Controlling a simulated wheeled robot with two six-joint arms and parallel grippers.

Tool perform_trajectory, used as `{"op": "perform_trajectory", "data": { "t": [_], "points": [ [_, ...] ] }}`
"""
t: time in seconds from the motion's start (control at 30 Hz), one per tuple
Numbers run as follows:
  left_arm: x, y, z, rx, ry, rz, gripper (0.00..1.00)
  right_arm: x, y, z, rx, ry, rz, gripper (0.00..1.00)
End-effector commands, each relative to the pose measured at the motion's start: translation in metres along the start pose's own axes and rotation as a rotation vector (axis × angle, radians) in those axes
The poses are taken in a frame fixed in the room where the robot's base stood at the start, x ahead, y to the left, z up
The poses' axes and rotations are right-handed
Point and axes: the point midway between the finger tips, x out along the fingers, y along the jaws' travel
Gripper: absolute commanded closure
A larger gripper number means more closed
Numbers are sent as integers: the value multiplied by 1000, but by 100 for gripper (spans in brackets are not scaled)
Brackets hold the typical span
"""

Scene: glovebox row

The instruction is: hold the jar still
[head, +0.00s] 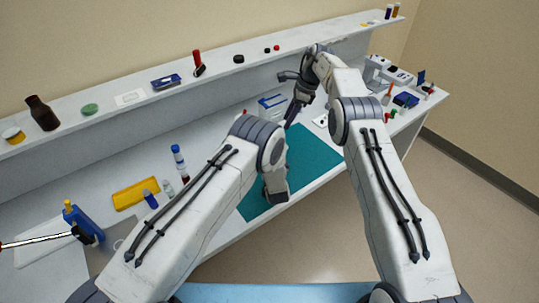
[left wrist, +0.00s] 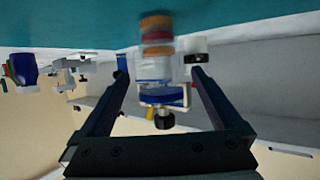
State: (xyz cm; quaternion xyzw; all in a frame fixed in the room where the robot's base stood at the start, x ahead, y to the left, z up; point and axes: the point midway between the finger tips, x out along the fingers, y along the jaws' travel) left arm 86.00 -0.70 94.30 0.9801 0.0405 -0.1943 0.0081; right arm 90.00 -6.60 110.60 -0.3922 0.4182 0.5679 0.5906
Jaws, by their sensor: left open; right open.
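In the left wrist view, which shows the scene upside down, a small banded object, probably the jar (left wrist: 156,48), stands on the teal mat (left wrist: 60,28). It has orange, red and pale bands. My left gripper (left wrist: 160,70) is open, with one dark finger on each side of the line to it. I see no finger touching it. In the head view my left arm hides the jar and the left fingers; the mat (head: 315,155) shows beside that arm. My right gripper (head: 292,98) is open and empty, high over the far part of the mat.
A white and blue box (head: 272,105) stands behind the mat. A shelf (head: 225,62) with small items runs along the back. Small items crowd the right end.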

Motion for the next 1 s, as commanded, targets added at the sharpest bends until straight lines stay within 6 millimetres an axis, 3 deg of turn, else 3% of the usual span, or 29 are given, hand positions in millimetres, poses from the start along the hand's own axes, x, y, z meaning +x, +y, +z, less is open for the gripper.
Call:
{"op": "perform_trajectory", "data": {
  "t": [0.1,0.3,0.5,0.8,0.83,1.0],
  "points": [
    [22,-1,1,-2,0,-2,0,0,0,0,0,0,0,50],
    [48,0,0,-1,0,0,0,0,0,0,0,0,0,50],
    [59,0,0,1,-1,1,0,0,0,0,0,0,0,50],
    [61,0,0,1,-1,1,0,0,0,0,0,0,0,50],
    [61,0,0,1,-1,1,4,0,0,0,0,0,0,50],
    [61,0,0,1,-1,1,69,0,0,0,0,0,0,50]
  ]
}}
